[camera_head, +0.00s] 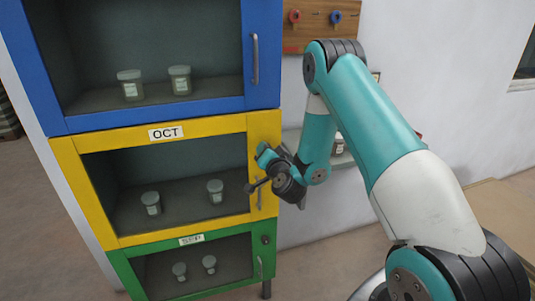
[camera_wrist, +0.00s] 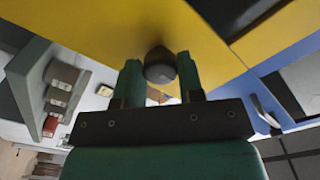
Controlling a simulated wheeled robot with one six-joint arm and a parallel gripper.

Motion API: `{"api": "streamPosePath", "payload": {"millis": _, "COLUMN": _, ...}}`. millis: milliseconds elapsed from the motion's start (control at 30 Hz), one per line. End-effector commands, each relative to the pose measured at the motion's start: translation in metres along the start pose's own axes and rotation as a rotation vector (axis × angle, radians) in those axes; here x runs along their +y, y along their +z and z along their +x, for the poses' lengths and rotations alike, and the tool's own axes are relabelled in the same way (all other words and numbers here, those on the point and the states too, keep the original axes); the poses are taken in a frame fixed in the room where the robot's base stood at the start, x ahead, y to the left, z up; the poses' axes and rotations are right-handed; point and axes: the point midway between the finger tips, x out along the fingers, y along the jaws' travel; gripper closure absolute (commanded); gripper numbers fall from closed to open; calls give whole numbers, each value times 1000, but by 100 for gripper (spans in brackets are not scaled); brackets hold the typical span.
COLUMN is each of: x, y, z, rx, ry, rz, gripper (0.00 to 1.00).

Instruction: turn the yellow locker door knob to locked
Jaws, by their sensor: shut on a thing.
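The yellow locker door (camera_head: 110,142) has a see-through pane and an OCT label above it; it looks shut. In the wrist view the yellow door face (camera_wrist: 130,25) fills the top. Its dark round knob (camera_wrist: 160,66) sits between the two green fingers of my gripper (camera_wrist: 160,78), which is shut on it. In the head view my gripper (camera_head: 262,170) is at the right side of the yellow door, and the knob is hidden there behind the gripper. Which way the knob is turned cannot be told.
A blue locker door (camera_head: 180,113) with a long handle (camera_head: 255,58) is above, and a green one (camera_head: 265,265) with its own knob (camera_head: 265,239) below. Jars stand inside each. A wooden key board (camera_head: 315,35) and a wall shelf (camera_head: 342,158) are to the right.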

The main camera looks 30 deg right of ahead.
Motion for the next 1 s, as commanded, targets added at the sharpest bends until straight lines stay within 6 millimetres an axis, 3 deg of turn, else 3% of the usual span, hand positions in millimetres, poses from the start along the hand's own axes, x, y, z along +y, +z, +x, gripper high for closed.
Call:
{"api": "streamPosePath", "payload": {"millis": 600, "x": 0, "y": 0, "z": 0, "rx": 0, "ry": 0, "rz": 43, "gripper": 89}}
{"api": "streamPosePath", "payload": {"millis": 633, "x": 0, "y": 0, "z": 0, "rx": 0, "ry": 0, "rz": 43, "gripper": 60}}
{"api": "streamPosePath", "payload": {"millis": 733, "x": 0, "y": 0, "z": 0, "rx": 0, "ry": 0, "rz": 42, "gripper": 39}}
{"api": "streamPosePath", "payload": {"millis": 1000, "x": 0, "y": 0, "z": 0, "rx": 0, "ry": 0, "rz": 42, "gripper": 39}}
